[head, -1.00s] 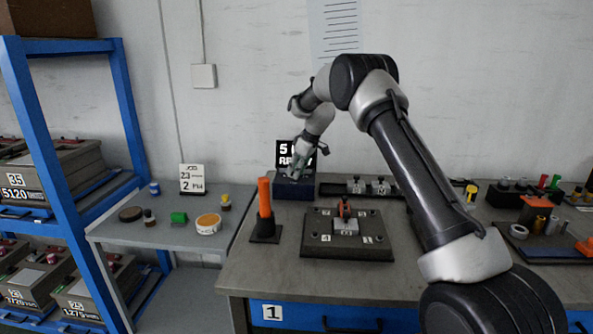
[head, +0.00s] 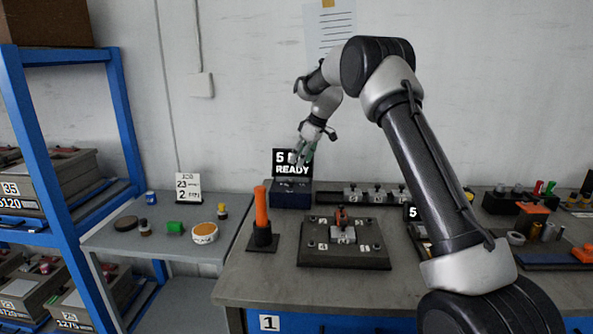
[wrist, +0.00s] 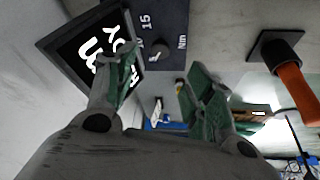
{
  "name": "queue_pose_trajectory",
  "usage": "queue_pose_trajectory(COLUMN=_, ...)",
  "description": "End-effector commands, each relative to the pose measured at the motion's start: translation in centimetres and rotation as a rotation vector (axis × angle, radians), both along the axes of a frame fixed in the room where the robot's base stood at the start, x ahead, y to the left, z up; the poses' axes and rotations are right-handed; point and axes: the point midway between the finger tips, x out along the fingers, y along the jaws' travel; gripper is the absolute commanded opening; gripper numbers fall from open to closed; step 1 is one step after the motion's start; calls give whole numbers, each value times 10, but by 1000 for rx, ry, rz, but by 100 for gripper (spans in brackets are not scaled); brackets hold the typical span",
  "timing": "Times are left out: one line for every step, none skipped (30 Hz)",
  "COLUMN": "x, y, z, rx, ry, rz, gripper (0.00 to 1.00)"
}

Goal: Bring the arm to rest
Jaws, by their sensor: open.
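My gripper (head: 304,152) is raised above the back of the bench, in front of the black display that reads "5 READY" (head: 291,163). In the wrist view my gripper's two green-padded fingers (wrist: 165,92) are apart with nothing between them. The display (wrist: 88,50) and its dark blue base with a knob (wrist: 165,30) fill the upper left of the wrist view. My gripper appears close in front of the display; I cannot tell the exact gap.
A dark fixture plate (head: 345,258) with an orange-handled clamp lies on the bench (head: 300,290). An orange-handled tool (head: 261,210) stands upright left of it. A grey side table (head: 150,240) holds small items. A blue rack (head: 75,195) stands at far left.

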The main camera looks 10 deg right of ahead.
Motion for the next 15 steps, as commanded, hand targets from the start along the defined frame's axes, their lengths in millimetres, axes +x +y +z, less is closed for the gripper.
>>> queue_pose_trajectory(x=-2, y=-3, z=8, rx=0, ry=-1, rz=0, gripper=53)
queue_pose_trajectory(x=-2, y=-4, z=11, rx=0, ry=-1, rz=0, gripper=53)
queue_pose_trajectory(x=-4, y=-5, z=15, rx=0, ry=-1, rz=0, gripper=53)
queue_pose_trajectory(x=-4, y=-6, z=18, rx=1, ry=-1, rz=0, gripper=53)
queue_pose_trajectory(x=-5, y=-6, z=20, rx=0, ry=0, rz=0, gripper=53)
queue_pose_trajectory(x=-6, y=-7, z=22, rx=0, ry=0, rz=0, gripper=53)
queue_pose_trajectory(x=-6, y=-7, z=23, rx=0, ry=0, rz=0, gripper=53)
queue_pose_trajectory(x=-6, y=-7, z=23, rx=0, ry=0, rz=0, gripper=53)
queue_pose_trajectory(x=-6, y=-7, z=24, rx=0, ry=0, rz=0, gripper=53)
queue_pose_trajectory(x=-6, y=-7, z=24, rx=0, ry=0, rz=0, gripper=53)
queue_pose_trajectory(x=-6, y=-7, z=24, rx=0, ry=0, rz=0, gripper=53)
queue_pose_trajectory(x=-6, y=-7, z=24, rx=0, ry=0, rz=0, gripper=53)
queue_pose_trajectory(x=-6, y=-7, z=24, rx=0, ry=0, rz=0, gripper=53)
queue_pose_trajectory(x=-6, y=-7, z=24, rx=0, ry=0, rz=0, gripper=53)
queue_pose_trajectory(x=-6, y=-7, z=23, rx=0, ry=0, rz=0, gripper=53)
